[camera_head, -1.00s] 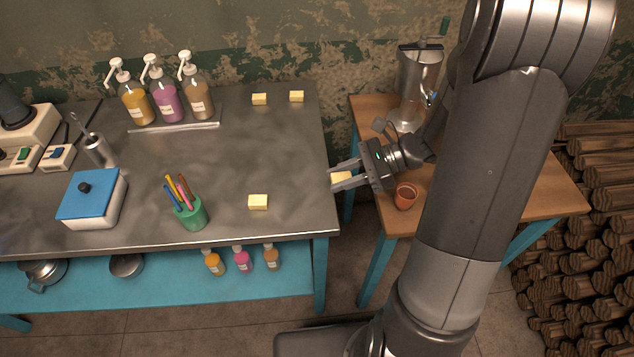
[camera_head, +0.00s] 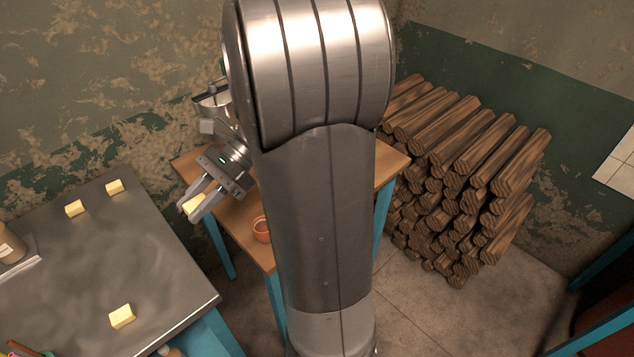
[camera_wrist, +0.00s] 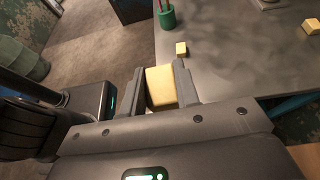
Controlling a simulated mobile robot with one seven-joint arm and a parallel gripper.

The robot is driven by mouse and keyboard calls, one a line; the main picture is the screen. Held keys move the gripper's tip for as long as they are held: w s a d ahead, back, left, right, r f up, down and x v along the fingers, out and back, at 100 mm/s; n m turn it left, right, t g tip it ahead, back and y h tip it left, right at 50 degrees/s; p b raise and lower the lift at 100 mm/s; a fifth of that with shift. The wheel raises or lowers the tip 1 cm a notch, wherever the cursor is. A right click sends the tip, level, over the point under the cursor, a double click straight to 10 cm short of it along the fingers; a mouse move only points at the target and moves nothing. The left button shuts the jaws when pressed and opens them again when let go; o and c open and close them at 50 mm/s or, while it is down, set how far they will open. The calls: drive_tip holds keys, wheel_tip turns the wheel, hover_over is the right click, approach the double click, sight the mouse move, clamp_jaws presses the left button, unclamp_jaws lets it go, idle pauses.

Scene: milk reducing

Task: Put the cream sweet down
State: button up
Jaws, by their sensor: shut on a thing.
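My gripper (camera_head: 200,204) is shut on a pale yellow cream sweet (camera_head: 191,206), which also shows between the fingers in the wrist view (camera_wrist: 161,87). In the head view it is above the gap between the metal table and the wooden table. Three similar sweets lie on the metal table (camera_head: 60,270): two near its back edge (camera_head: 75,208) (camera_head: 114,187) and one near the front right (camera_head: 122,316). In the wrist view, one sweet (camera_wrist: 181,48) lies on the table beyond my gripper and another (camera_wrist: 311,27) lies at the right.
The wooden table (camera_head: 235,212) holds an orange-brown cup (camera_head: 262,229) and a metal vessel (camera_head: 212,100), partly hidden by my arm. Stacked logs (camera_head: 460,180) stand at the right. A green pen cup (camera_wrist: 167,17) stands on the metal table, which has bare space around its sweets.

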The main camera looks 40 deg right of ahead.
drive_tip(key=shift+r, duration=0.95)
drive_tip(key=w+d+m+t+h, duration=0.25)
drive_tip(key=d+m+t, duration=0.25)
drive_tip(key=d, duration=1)
drive_tip(key=w+d+m+t+h, duration=0.2)
drive_tip(key=w+d+m+t, duration=0.3)
drive_tip(key=d, duration=0.9)
drive_tip(key=s+d+m+t+h, duration=0.2)
drive_tip(key=s+d+m+h, duration=0.35)
drive_tip(key=d, duration=0.85)
drive_tip(key=s+d+m+t+h, duration=0.25)
drive_tip(key=s+d, duration=0.55)
drive_tip(key=d, duration=0.6)
wheel_tip(320, 180, down, 16)
drive_tip(key=shift+m+h, duration=0.3)
drive_tip(key=shift+h, duration=0.15)
drive_tip(key=x, duration=0.4)
drive_tip(key=a+f+x, duration=0.1)
drive_tip(key=x, duration=0.3)
drive_tip(key=a+x, duration=0.1)
drive_tip(key=x, duration=0.4)
drive_tip(key=shift+s+a+f, duration=0.15)
drive_tip(key=shift+s+f, duration=0.15)
drive_tip(key=shift+w+f, duration=0.35)
drive_tip(key=shift+f, duration=1.85)
